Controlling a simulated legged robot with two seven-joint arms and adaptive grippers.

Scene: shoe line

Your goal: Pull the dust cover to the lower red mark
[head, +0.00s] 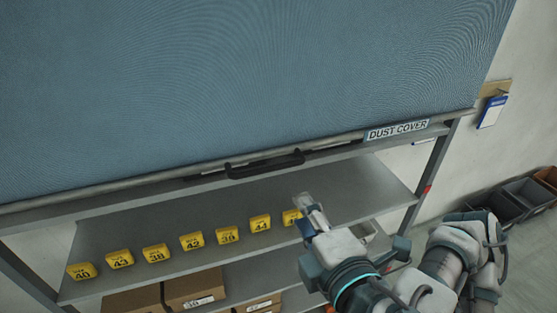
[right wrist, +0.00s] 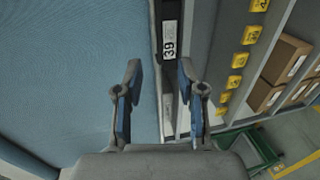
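The blue dust cover (head: 220,80) hangs over the upper part of the rack and also fills the left of the right wrist view (right wrist: 60,70). A grey bar runs along its lower edge, with a black handle (head: 265,163) at its middle. A red mark (head: 427,190) is on the right rack post, below the bar. My right gripper (head: 312,208) is below and right of the handle, apart from it. In the right wrist view its two fingers (right wrist: 160,88) are spread with nothing held between them. My left gripper is not in view.
A shelf (head: 350,185) below the bar carries a row of yellow number tags (head: 191,241). Cardboard boxes (head: 195,290) stand on the level beneath. Dark bins (head: 525,195) are on the floor at right. A blue-and-white card (head: 491,112) hangs on the wall.

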